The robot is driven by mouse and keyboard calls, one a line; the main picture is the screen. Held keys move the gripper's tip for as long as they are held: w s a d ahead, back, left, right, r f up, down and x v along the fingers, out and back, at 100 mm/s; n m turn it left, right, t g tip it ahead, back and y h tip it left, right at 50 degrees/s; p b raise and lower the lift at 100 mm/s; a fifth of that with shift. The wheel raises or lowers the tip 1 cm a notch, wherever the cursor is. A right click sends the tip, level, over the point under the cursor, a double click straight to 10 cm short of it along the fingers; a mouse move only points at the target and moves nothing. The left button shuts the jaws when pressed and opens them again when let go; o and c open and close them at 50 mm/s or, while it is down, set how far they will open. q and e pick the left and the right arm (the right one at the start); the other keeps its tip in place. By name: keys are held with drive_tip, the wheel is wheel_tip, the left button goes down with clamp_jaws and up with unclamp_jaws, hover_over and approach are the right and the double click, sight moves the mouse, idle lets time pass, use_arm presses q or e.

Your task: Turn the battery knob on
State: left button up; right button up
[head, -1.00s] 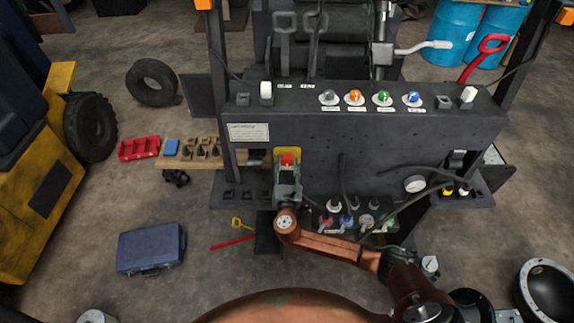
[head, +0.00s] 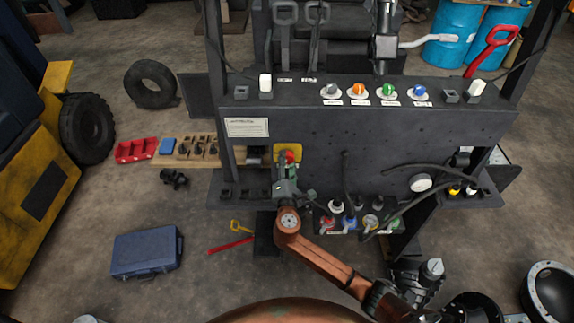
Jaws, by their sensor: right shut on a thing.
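The battery knob (head: 289,156) is red and sits on a yellow plate (head: 281,149) on the front of the dark forklift panel (head: 390,135). My right gripper (head: 288,170) reaches up to it from below and is shut on the red knob. The gripper's fingers cover the lower part of the knob and plate, so the knob's exact angle is hard to tell. My left gripper does not show.
Coloured knobs (head: 359,90) line the panel's top ledge. Black cables and a round gauge (head: 420,183) are at the right. Coloured caps (head: 350,222) sit just right of my right arm. A blue case (head: 146,252) lies on the floor at left.

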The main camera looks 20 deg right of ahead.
drive_tip(key=shift+f+m+b, duration=0.1)
drive_tip(key=shift+m+b, duration=2.35)
drive_tip(key=shift+m, duration=1.75)
drive_tip(key=o, duration=1.2)
drive_tip(key=shift+c, duration=0.2)
drive_tip(key=v, duration=1.2)
